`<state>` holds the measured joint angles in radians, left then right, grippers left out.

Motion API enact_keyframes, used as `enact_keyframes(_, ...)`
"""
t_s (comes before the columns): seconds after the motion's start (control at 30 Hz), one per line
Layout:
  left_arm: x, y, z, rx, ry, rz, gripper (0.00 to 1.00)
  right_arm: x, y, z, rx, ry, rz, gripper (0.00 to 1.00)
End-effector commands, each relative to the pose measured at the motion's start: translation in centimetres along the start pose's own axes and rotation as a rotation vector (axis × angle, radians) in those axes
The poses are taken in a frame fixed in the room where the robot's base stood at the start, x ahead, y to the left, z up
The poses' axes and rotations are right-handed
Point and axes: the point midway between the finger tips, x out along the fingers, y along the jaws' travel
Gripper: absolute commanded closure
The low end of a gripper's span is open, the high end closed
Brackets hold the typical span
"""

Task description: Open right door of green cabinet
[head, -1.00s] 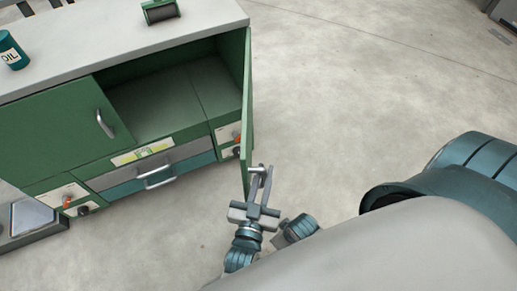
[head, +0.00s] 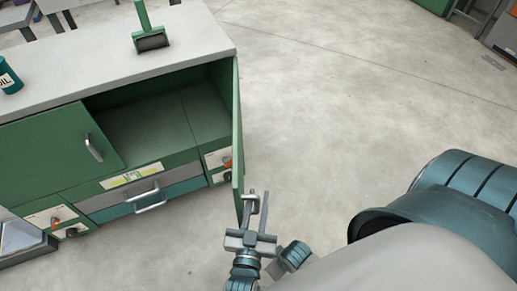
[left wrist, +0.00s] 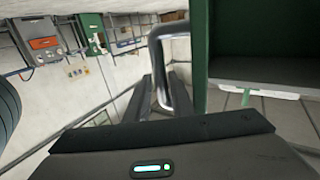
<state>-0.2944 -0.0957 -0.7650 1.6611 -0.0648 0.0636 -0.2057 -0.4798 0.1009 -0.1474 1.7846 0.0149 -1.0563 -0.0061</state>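The green cabinet (head: 52,157) stands at the left of the head view. Its right door (head: 237,140) is swung well out, seen nearly edge-on, and the compartment behind it is exposed. My left gripper (head: 257,196) is at the metal handle (head: 250,199) on this door. Its fingers are apart, with the handle bar between them. In the left wrist view the handle (left wrist: 156,58) loops beside the dark fingers, next to the green door edge (left wrist: 199,60). Firm contact cannot be told. My right gripper is not in view.
The left door (head: 50,150) is closed. A drawer with a handle (head: 150,198) sits below. The floor (head: 340,110) right of the cabinet is clear.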

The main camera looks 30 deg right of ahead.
Motion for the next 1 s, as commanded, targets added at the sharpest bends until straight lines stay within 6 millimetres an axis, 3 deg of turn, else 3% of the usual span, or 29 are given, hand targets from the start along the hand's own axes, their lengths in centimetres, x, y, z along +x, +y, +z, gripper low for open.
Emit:
enact_keyframes(0.27,-0.2,0.1,0.1,0.000,-0.002,0.001,0.78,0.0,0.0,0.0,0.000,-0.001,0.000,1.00)
enact_keyframes(0.47,-1.6,0.1,0.2,-0.001,-0.003,0.001,0.78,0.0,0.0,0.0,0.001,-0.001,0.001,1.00)
enact_keyframes(0.67,-4.6,0.1,0.2,0.000,-0.004,0.002,0.78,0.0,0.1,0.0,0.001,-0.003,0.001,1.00)
enact_keyframes(1.0,-11.5,0.1,0.2,-0.001,-0.005,0.001,0.78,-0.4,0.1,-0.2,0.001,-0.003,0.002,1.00)
